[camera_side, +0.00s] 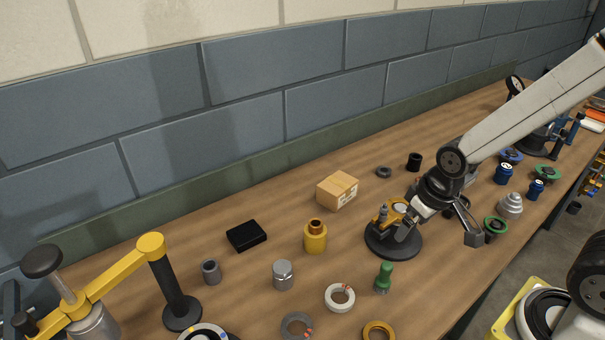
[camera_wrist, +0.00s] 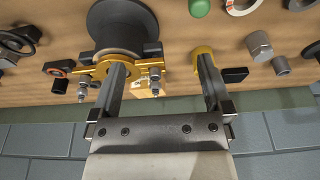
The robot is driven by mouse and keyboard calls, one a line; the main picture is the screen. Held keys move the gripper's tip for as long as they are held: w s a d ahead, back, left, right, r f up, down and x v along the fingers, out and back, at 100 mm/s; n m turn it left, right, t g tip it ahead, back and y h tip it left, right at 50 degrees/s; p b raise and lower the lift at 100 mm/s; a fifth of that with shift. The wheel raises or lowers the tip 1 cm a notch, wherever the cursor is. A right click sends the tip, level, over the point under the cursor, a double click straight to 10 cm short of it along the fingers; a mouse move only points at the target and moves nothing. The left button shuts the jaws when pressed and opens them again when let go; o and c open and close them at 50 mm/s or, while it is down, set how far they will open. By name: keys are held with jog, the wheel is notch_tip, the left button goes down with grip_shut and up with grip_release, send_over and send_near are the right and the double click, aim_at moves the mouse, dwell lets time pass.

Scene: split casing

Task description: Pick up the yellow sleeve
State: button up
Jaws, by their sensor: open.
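A squat yellow cylinder with a narrower bronze neck, which I take for the yellow sleeve (camera_side: 315,240), stands upright on the bench in the side view. In the wrist view a yellow round part (camera_wrist: 203,50) shows partly behind the right finger; it looks like the same piece. The yellow split casing part (camera_side: 390,212) sits on a dark round base (camera_side: 385,247). My gripper (camera_side: 437,228) is open above and beside that base, to the right of the sleeve. In the wrist view its fingers (camera_wrist: 163,76) are spread, with the left one overlapping the yellow casing flange (camera_wrist: 85,70).
A cardboard box (camera_side: 338,190) stands behind the sleeve, and a black box (camera_side: 246,236) lies to its left. A silver canister (camera_side: 283,275), a green-handled tool (camera_side: 384,278) and a white ring (camera_side: 339,298) are nearby.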

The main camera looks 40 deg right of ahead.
jog(key=shift+r, duration=0.1)
jog(key=shift+w+v, duration=0.55)
jog(key=shift+v, duration=1.8)
jog(key=w+a+m+g+y, duration=0.2)
jog(key=w+m+g+y, duration=0.2)
jog(key=w+m+y, duration=1.15)
jog(key=m+h, duration=0.2)
send_near(315, 238)
jog(key=shift+w+a, duration=0.2)
jog(key=shift+w, duration=0.45)
jog(key=shift+f, duration=0.8)
jog(key=shift+x, duration=1.35)
